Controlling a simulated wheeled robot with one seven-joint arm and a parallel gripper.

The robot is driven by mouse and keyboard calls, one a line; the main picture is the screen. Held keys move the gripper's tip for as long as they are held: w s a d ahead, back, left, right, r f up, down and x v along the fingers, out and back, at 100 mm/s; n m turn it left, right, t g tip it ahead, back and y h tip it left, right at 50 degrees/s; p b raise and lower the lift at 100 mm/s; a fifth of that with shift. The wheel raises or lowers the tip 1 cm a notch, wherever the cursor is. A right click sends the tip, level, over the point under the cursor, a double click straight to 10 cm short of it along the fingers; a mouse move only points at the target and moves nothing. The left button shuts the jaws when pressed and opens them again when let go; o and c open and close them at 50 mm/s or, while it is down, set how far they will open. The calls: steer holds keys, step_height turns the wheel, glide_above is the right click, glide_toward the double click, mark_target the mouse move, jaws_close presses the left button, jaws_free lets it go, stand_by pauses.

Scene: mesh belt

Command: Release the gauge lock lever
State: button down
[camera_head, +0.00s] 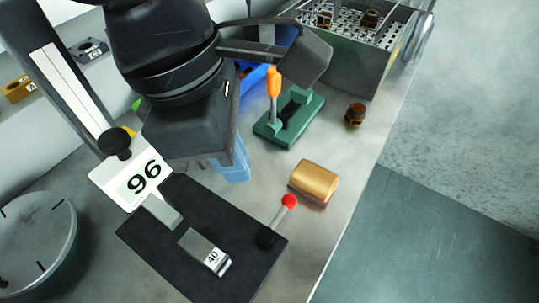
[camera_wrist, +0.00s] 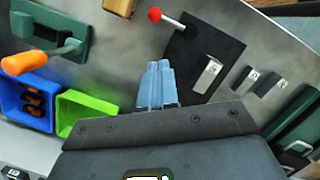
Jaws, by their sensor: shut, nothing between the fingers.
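The lock lever is a grey rod with a red knob (camera_head: 289,201) on a black pivot at the right edge of the gauge's black base plate (camera_head: 245,268). Its rod tilts up and to the right. The red knob also shows at the top of the wrist view (camera_wrist: 155,14), with the plate (camera_wrist: 222,48) beside it. A grey block marked 40 (camera_head: 205,252) is on the plate, and a card reading 96 (camera_head: 146,183) stands at its back left. My gripper (camera_head: 236,172) has pale blue fingers, shut and empty, apart from the knob. The fingers also show in the wrist view (camera_wrist: 158,72).
A brass-coloured block (camera_head: 314,181) lies just behind the lever. A green clamp with an orange handle (camera_head: 273,82), a brown fitting (camera_head: 355,114) and a metal perforated-top box (camera_head: 365,58) stand farther back. Blue (camera_wrist: 20,90) and green bins are beside my gripper. The bench edge is at right.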

mark_target(279, 217)
steer(key=d+f, duration=0.2)
steer(key=f, duration=0.3)
steer(key=shift+s+d, duration=0.1)
steer(key=shift+d, duration=0.3)
steer(key=shift+d+f, duration=0.45)
steer(key=shift+d, duration=0.25)
